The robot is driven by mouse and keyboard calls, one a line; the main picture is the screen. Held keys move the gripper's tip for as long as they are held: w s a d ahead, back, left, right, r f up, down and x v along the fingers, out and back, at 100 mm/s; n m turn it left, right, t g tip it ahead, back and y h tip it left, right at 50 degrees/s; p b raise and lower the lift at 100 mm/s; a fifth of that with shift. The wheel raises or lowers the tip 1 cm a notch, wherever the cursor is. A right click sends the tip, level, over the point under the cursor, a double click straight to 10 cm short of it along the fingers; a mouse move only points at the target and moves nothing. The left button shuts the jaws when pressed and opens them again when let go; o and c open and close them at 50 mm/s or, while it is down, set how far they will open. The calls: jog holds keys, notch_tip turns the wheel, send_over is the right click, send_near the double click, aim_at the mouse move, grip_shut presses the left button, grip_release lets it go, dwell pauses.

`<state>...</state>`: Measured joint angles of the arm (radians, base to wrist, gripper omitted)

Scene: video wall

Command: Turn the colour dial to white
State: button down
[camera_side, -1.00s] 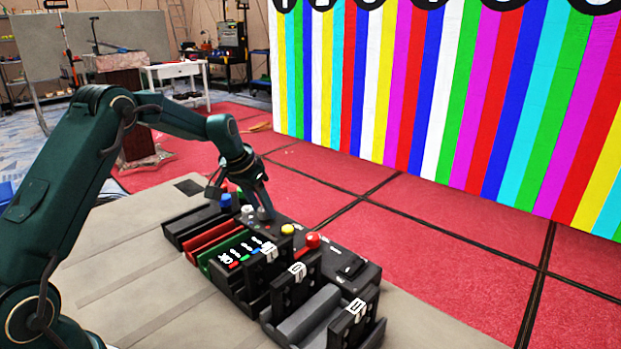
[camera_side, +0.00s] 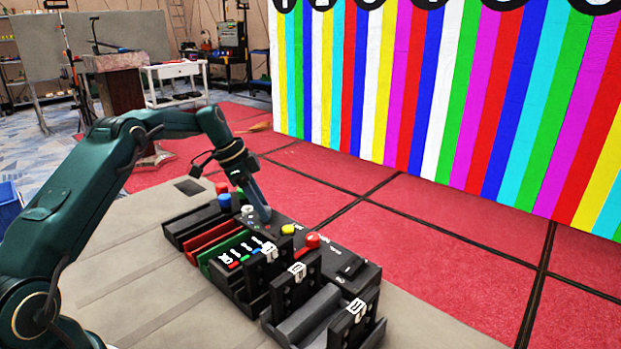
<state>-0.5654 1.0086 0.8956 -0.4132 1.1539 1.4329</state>
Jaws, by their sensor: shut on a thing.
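My gripper (camera_side: 264,217) points down at the black control console (camera_side: 345,262), its fingers tilted. It is shut on a small knob at the console's far left part, which I take to be the colour dial. The fingers cover most of that dial, and its pointer and setting cannot be read. A white knob (camera_side: 247,211) stands just left of the fingertips. A blue knob (camera_side: 225,201) and a red knob (camera_side: 221,188) stand further left.
A yellow button (camera_side: 288,230) and a red button (camera_side: 313,241) sit right of my gripper. Red, green and black trays and upright black blocks line the console's near side. The striped video wall (camera_side: 450,110) stands behind, beyond red floor.

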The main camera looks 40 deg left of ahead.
jog(key=shift+w+a+m+h, duration=0.2)
jog(key=shift+m+h, duration=0.1)
jog(key=shift+m, duration=0.6)
jog(key=shift+s+d+m+g, duration=0.1)
jog(key=shift+m+g, duration=0.2)
jog(key=shift+m, duration=0.1)
jog(key=c, duration=0.5)
grip_release()
jog(key=shift+n, duration=0.5)
jog(key=shift+d+n, duration=0.1)
jog(key=shift+n, duration=0.4)
